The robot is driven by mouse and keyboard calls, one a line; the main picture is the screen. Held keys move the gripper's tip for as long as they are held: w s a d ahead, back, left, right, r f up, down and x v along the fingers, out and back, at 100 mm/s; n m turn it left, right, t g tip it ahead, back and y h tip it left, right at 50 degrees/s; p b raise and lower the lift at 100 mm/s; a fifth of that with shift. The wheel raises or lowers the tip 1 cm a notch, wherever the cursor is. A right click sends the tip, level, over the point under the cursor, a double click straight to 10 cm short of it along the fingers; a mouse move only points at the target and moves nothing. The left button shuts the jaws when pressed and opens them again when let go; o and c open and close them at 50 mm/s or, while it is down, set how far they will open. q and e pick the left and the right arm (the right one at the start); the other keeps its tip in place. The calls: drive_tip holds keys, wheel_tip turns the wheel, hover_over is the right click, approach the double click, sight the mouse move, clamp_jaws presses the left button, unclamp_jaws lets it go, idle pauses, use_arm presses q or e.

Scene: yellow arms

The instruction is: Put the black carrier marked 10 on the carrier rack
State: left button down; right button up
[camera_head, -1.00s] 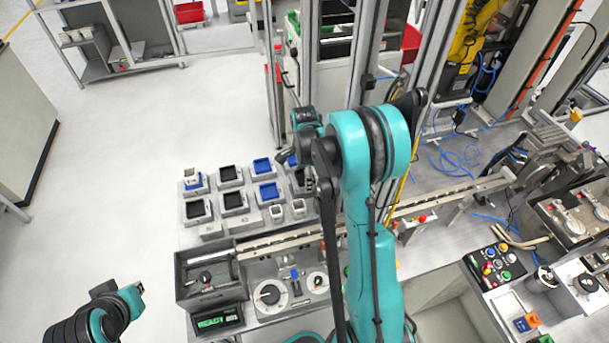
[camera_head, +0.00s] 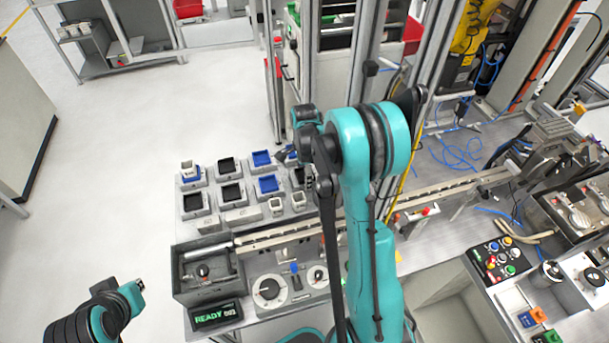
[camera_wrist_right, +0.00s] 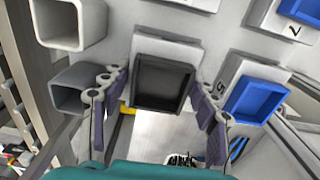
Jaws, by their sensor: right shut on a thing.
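A black carrier (camera_wrist_right: 163,82) sits between the two fingers of my right gripper (camera_wrist_right: 158,108) in the right wrist view. The fingers are shut on its sides. It is over a pale grey block, and I cannot tell whether it touches it. No number is readable on it. In the head view my right gripper (camera_head: 304,168) is at the right end of the carrier rack (camera_head: 237,216), partly hidden by my own arm. The rack has rows of grey seats with black and blue carriers.
Blue carriers (camera_wrist_right: 257,98) stand close on the right in the wrist view, on numbered seats. Two hollow grey blocks (camera_wrist_right: 72,22) stand on the left. In the head view a grey box (camera_head: 209,271), a display (camera_head: 216,315) and a rail (camera_head: 290,232) lie in front of the rack.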

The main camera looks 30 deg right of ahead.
drive_tip(key=shift+f, duration=0.2)
drive_tip(key=o, duration=1.5)
drive_tip(key=shift+r, duration=0.2)
drive_tip(key=shift+r+p, duration=2)
drive_tip(key=shift+r, duration=1.4)
